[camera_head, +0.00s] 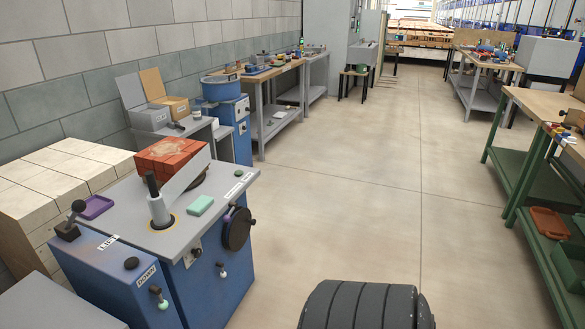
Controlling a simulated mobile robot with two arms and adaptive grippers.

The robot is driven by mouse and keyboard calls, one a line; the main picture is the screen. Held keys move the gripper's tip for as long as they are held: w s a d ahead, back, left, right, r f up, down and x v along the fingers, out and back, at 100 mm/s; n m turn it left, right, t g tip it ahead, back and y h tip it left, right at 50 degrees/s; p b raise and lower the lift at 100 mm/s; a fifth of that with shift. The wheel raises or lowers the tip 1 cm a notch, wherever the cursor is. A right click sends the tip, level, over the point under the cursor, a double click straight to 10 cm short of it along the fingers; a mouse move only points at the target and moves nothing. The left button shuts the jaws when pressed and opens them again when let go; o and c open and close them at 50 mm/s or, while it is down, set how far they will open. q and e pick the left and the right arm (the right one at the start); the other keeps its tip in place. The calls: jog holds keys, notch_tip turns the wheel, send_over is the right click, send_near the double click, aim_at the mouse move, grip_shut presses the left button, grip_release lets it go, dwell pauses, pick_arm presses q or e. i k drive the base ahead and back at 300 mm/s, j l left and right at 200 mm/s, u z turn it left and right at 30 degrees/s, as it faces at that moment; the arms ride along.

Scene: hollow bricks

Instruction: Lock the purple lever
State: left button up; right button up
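I see no part that is clearly a purple lever. The only purple thing is a small, flat, tray-like piece (97,207) on the left of the grey-topped blue machine (215,225). A lever with a black grip (152,185) stands upright from a grey post on the machine top. A second short black-knobbed lever (72,220) rises from the blue cabinet in front. A round black handwheel (237,228) is on the machine's right side. Neither of my grippers is in view.
Stacked pale bricks (62,175) are at the left by the wall. A green-framed workbench (530,170) stands at the right.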

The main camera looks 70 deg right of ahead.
aim_at(227, 218)
jog(key=z, duration=1.8)
